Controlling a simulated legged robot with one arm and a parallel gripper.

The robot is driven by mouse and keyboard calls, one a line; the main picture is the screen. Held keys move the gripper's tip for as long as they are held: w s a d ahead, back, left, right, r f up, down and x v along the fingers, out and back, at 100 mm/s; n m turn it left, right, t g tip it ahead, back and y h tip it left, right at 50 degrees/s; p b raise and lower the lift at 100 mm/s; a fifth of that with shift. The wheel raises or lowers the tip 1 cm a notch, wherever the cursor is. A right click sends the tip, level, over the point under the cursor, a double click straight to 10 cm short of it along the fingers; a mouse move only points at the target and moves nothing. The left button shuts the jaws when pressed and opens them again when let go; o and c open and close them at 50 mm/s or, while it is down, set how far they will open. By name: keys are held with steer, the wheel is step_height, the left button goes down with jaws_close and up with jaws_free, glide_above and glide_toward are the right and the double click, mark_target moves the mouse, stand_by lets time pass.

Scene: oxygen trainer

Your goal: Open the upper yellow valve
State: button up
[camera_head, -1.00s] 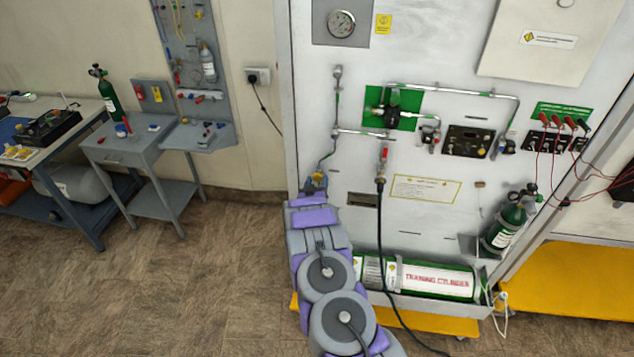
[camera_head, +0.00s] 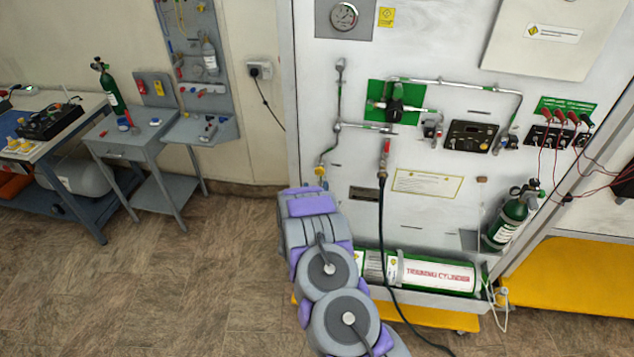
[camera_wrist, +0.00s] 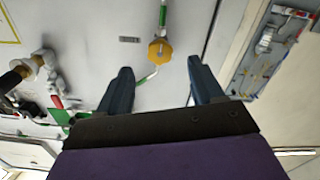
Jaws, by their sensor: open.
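A yellow valve knob (camera_head: 320,170) sits on a thin pipe low on the left of the white panel, just above the end of my arm in the head view. In the wrist view the yellow valve (camera_wrist: 160,51) shows its faceted face, with a green-marked pipe above it and a thin pipe curving away below. My gripper (camera_wrist: 160,70) is open and empty, its two dark fingers either side of the valve in the picture. The fingers appear apart from the valve; the exact depth gap is unclear. My arm hides the gripper in the head view. No second yellow valve is distinguishable.
A black hose (camera_head: 382,220) hangs from a red-handled fitting (camera_head: 386,147) right of the valve. A training cylinder (camera_head: 440,272) lies in a low rack. A small grey table (camera_head: 130,142) stands left; floor between is clear.

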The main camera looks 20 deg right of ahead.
steer(key=v, duration=1)
steer(key=shift+a, duration=0.15)
